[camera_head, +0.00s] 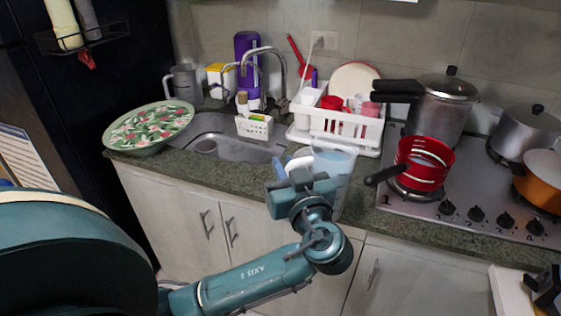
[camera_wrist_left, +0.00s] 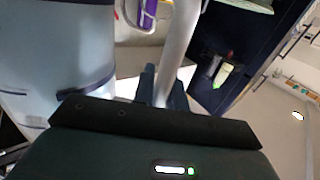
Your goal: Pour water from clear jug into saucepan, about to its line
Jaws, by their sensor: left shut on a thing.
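The clear jug (camera_head: 337,165) is near the front of the counter, left of the stove, and looks about upright. Bluish water seems to show in it. I cannot tell whether its base touches the counter. My left gripper (camera_head: 298,182) is shut on its handle; the wrist view shows the pale handle (camera_wrist_left: 178,45) between the dark fingers (camera_wrist_left: 160,90) and the jug wall (camera_wrist_left: 55,55) at left. The red saucepan (camera_head: 425,170) stands on the stove to the right, its dark handle pointing left toward the jug. A pale line shows inside it. My right gripper is not recognisable.
A white dish rack (camera_head: 340,128) with cups and a plate stands behind the jug. A tall steel pot (camera_head: 440,105) is behind the saucepan; a grey pot (camera_head: 528,130) and an orange pot (camera_head: 543,180) are to its right. The sink (camera_head: 235,148) lies left.

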